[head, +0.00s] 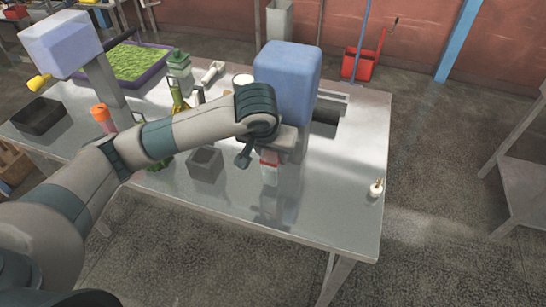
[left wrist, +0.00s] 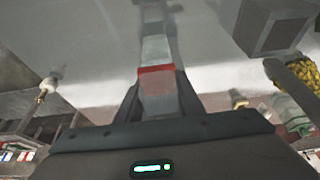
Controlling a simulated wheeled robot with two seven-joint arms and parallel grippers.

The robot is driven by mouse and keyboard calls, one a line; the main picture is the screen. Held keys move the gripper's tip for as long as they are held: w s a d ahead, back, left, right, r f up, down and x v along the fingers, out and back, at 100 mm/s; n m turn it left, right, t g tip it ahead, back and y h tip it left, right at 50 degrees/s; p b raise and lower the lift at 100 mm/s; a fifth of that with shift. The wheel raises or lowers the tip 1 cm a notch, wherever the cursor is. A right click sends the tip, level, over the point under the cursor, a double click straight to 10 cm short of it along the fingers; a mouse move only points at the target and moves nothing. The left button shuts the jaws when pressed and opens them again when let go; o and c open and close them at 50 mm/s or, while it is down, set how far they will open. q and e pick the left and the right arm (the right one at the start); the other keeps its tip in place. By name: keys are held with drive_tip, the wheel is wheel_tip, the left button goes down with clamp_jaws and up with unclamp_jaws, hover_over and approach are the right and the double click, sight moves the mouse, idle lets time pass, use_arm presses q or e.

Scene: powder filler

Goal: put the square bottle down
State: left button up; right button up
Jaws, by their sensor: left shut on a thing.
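The square bottle (head: 270,174) is small and pale with a red band near its top. My left gripper (head: 268,152) is shut on it, over the metal table (head: 330,205). In the left wrist view the bottle's red band (left wrist: 156,69) shows between the two fingers (left wrist: 157,92) of my left gripper. The bottle looks about upright in the head view. Whether its base touches the table cannot be told. My right gripper is not in view.
A blue box-shaped machine head (head: 287,80) stands just behind my left gripper. A grey square container (head: 206,164) is to the left of the bottle. A small white bottle (head: 376,188) stands near the right edge. The table front right is clear.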

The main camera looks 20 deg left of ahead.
use_arm(q)
wheel_tip(320, 180, down, 2)
drive_tip(key=shift+f+p, duration=0.1)
drive_tip(key=shift+p, duration=0.3)
drive_tip(key=shift+f, duration=0.15)
drive_tip(key=o, duration=1.2)
